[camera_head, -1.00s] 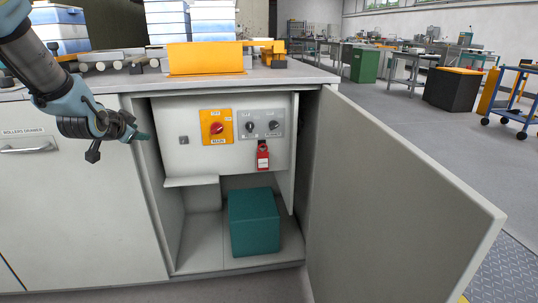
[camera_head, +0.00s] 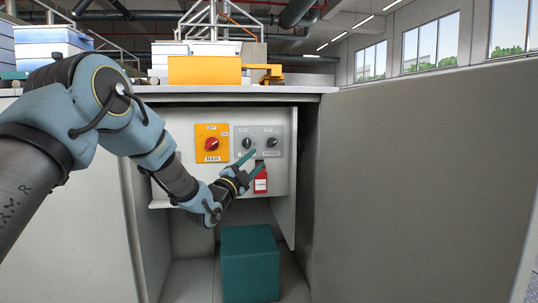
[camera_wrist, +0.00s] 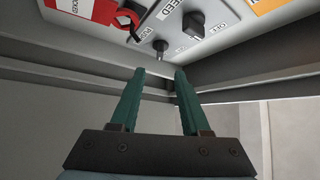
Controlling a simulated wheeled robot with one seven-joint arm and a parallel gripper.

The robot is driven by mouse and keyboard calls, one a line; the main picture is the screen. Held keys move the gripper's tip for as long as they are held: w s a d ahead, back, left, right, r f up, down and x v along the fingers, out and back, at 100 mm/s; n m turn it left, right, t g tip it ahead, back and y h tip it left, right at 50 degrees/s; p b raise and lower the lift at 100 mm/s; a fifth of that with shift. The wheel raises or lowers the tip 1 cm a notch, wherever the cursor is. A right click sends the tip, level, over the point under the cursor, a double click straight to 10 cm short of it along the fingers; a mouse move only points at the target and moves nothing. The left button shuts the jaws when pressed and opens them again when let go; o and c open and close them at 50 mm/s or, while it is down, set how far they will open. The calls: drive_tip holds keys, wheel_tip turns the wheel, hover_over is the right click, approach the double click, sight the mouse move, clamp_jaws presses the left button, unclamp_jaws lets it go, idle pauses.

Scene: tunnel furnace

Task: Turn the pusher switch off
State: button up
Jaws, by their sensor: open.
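The pusher switch (camera_head: 272,143) is the right-hand dark knob on a grey plate inside the open cabinet. In the wrist view, the pusher switch (camera_wrist: 160,45) is beyond the fingertips, with a label partly readable beside it. My gripper (camera_head: 254,162) is open and empty, in front of the grey plate and just below and left of the knob in the head view. The wrist view shows my gripper's two teal fingers (camera_wrist: 160,72) apart, pointing towards the panel. I see no contact with the knob. The knob's exact setting is hard to read.
The feed switch (camera_head: 247,143) sits just left of the pusher switch. A red main switch (camera_head: 211,144) on yellow is further left. A red tag (camera_head: 261,181) hangs below the plate. A green box (camera_head: 250,262) stands below. The open door (camera_head: 420,180) bounds the right.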

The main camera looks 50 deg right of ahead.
sight(271, 144)
drive_tip(key=b+x, duration=0.2)
drive_tip(key=x, duration=0.7)
drive_tip(key=shift+w+d+r, duration=0.1)
drive_tip(key=shift+d, duration=0.2)
clamp_jaws()
